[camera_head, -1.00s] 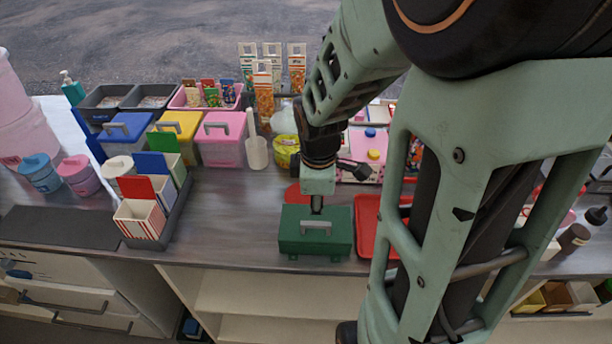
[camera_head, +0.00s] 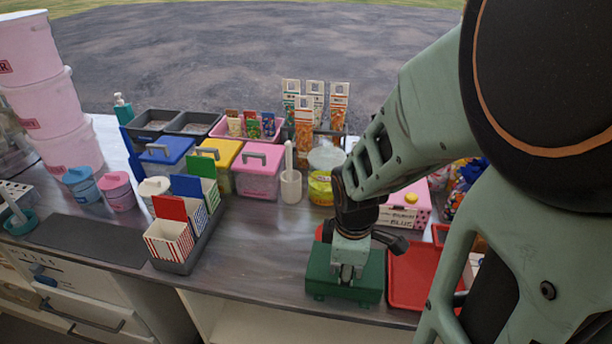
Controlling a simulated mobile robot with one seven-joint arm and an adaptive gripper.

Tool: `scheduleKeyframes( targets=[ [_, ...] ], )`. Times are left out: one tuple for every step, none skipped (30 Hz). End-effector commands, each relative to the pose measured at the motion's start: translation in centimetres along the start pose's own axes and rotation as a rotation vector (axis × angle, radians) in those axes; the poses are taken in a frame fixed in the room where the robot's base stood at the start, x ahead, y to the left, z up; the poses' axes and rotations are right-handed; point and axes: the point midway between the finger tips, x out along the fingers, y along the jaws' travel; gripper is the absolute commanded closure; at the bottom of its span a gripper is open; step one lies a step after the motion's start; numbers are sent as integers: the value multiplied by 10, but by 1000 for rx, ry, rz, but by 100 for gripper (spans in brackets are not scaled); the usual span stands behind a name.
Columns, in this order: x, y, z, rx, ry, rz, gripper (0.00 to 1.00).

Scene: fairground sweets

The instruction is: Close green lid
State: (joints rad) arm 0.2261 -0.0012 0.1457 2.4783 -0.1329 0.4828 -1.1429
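A green box (camera_head: 320,287) stands at the front edge of the counter, near the middle of the view. Its green lid (camera_head: 372,268) lies over its top, and I cannot tell whether it sits fully shut. My gripper (camera_head: 347,275) points down over the middle of the lid, at or just above its surface. It covers the grey handle, so the handle is hidden now. The gap between the fingers and any contact with the handle are not clear.
A red tray (camera_head: 410,302) lies right beside the green box. Blue (camera_head: 168,149), yellow (camera_head: 226,150) and pink (camera_head: 256,160) lidded bins stand behind left. A rack of popcorn boxes (camera_head: 170,240) is at left. Bare counter (camera_head: 265,235) lies between rack and green box.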

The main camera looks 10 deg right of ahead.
Motion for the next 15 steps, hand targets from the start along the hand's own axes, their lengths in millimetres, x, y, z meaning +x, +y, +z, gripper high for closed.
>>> scheduleKeyframes(
  targets=[
    [0,0,0,0,0,1,71],
    [0,1,0,0,0,2,71],
    [0,1,0,0,1,2,71],
    [0,1,0,0,1,2,71],
    [0,1,0,0,1,3,71],
    [0,1,0,0,1,3,71],
    [0,1,0,0,1,3,71],
    [0,2,0,0,1,3,71],
    [0,2,0,0,1,4,71],
    [0,2,0,0,1,4,71],
    [0,2,0,0,1,4,71],
    [-1,2,0,0,1,4,71],
    [-2,2,0,0,1,4,71],
    [-3,2,0,0,1,5,71],
    [-6,3,0,0,1,5,71]
  ],
)
